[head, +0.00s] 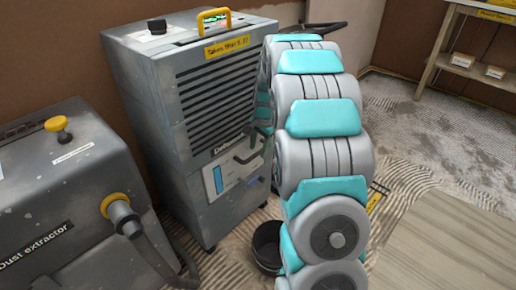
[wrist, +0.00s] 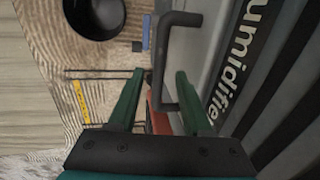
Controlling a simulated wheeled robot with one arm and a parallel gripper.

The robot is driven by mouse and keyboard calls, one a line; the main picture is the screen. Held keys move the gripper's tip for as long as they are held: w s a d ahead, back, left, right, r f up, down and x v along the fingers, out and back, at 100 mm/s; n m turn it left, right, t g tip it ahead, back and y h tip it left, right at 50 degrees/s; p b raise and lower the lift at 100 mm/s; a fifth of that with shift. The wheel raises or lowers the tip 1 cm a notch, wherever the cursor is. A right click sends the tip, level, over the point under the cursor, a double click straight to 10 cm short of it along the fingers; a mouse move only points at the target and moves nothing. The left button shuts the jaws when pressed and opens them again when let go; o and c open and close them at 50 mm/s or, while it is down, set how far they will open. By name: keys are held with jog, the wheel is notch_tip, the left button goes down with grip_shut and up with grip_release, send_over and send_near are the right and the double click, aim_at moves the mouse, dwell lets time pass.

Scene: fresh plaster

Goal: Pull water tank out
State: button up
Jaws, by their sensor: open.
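The dehumidifier (head: 190,95) is a grey louvred cabinet left of centre in the head view. The water tank (head: 236,182) is the paler panel low on its front, with a blue level window and a dark handle (head: 246,152). In the wrist view the dark U-shaped handle (wrist: 164,62) stands out from the grey front. My gripper (wrist: 160,75) has green fingers, open on either side of the handle bar in the picture. I cannot tell whether they touch it.
A black bucket (head: 267,246) stands on the floor near the cabinet's front; it also shows in the wrist view (wrist: 95,14). A dust extractor (head: 60,200) with a hose stands at left. A wooden shelf (head: 440,50) is at far right.

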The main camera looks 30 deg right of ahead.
jog(key=shift+a+f, duration=0.1)
jog(key=shift+f, duration=0.35)
grip_shut()
dwell(1.1)
